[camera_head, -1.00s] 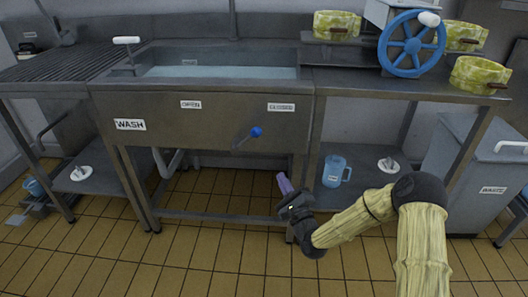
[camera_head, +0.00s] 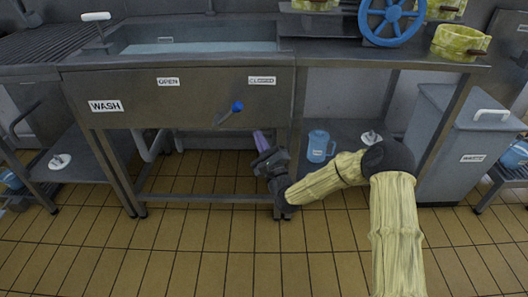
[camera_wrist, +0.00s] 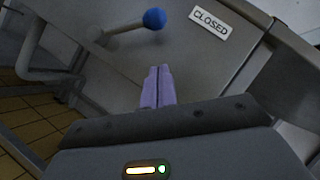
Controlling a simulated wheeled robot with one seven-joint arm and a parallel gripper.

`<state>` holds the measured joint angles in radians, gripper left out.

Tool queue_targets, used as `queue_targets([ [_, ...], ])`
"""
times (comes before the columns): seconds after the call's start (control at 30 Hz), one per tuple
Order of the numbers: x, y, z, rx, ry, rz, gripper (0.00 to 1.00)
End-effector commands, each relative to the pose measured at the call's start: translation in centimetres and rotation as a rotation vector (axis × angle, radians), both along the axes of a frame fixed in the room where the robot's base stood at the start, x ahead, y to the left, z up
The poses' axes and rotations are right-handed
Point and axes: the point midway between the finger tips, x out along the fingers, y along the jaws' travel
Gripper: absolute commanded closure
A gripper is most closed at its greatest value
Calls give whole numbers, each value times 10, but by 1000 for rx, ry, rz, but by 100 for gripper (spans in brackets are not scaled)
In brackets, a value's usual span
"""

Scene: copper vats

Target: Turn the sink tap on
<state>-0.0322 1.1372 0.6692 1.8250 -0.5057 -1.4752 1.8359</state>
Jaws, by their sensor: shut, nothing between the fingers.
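The sink (camera_head: 190,95) is a grey metal basin of water with a front panel labelled WASH, OPEN and CLOSED. A lever with a blue ball knob (camera_head: 237,106) sticks out of the panel, its knob nearer the CLOSED label (camera_head: 262,81). A white-handled lever (camera_head: 96,17) stands at the sink's back left. My gripper (camera_head: 260,140), with purple fingers, is shut and empty, below and right of the knob and apart from it. In the wrist view the fingers (camera_wrist: 158,87) point toward the panel, with the blue knob (camera_wrist: 154,19) ahead, just left of the fingertips.
A blue wheel (camera_head: 392,15) and yellow-green containers (camera_head: 460,42) are on the counter at right. A blue jug (camera_head: 320,146) stands on the shelf below. A grey WASTE bin (camera_head: 450,140) stands at right. The tiled floor in front is clear.

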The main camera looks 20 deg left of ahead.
Motion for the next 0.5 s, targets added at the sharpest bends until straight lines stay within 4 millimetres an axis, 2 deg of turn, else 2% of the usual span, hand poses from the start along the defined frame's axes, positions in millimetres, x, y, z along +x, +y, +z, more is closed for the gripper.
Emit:
queue_targets([
  [0.23,30,26,16,2,-3,-1,100],
  [0.5,28,51,40,-1,0,1,100],
])
